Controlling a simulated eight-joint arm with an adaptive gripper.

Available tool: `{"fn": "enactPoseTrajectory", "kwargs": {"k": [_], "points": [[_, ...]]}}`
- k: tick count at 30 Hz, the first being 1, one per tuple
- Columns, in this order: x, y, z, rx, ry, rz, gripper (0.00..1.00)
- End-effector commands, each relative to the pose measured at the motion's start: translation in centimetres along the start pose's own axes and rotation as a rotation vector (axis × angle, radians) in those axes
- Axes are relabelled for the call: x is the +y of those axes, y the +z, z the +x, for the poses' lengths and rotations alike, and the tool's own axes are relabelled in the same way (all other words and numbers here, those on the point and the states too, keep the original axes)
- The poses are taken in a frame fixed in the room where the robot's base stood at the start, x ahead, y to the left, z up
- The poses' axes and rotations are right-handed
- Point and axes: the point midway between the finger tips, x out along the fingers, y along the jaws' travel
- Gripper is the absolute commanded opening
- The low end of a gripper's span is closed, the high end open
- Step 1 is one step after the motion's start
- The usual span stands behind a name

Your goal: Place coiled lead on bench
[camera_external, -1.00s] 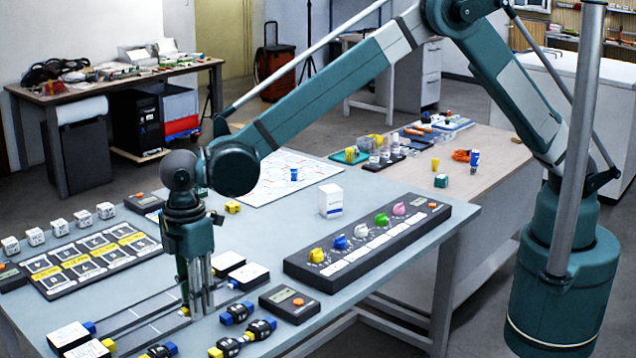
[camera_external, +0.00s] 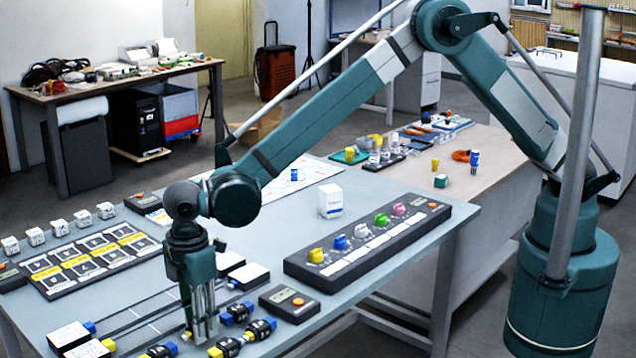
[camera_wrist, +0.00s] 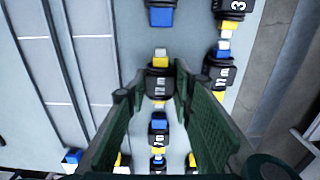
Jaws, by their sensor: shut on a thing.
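My gripper (camera_external: 203,338) points down over the front part of the grey bench (camera_external: 262,245). It is shut on a small black lead bundle with yellow ends (camera_wrist: 159,83), seen between the fingers in the wrist view. In the external view the fingers hide most of it, and a yellow end (camera_external: 187,336) shows at their left. I cannot tell whether it touches the bench top. Similar black bundles with blue or yellow ends lie close by: one right of the fingers (camera_external: 237,313), one farther right (camera_external: 262,329), one in front (camera_external: 224,348) and one at front left (camera_external: 159,351).
A meter with an orange button (camera_external: 290,303) and a long black knob panel (camera_external: 367,243) lie to the right. Long dark strips (camera_external: 135,318) and white-topped blocks (camera_external: 249,275) lie left of and behind the gripper. A white box (camera_external: 331,201) stands behind. An orange coil (camera_external: 461,155) lies on the wooden bench.

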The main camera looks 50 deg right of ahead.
Motion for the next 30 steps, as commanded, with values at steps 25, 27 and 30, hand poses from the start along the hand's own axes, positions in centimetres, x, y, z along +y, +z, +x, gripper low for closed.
{"fn": "enactPoseTrajectory", "kwargs": {"k": [25, 27, 30], "points": [[0.0, -0.01, 1.23, 0.0, 0.0, 0.0, 0.39], [0.0, -0.01, 1.23, 0.0, 0.0, 0.0, 0.39], [0.0, -0.01, 1.21, 0.0, 0.0, 0.0, 0.39]]}}
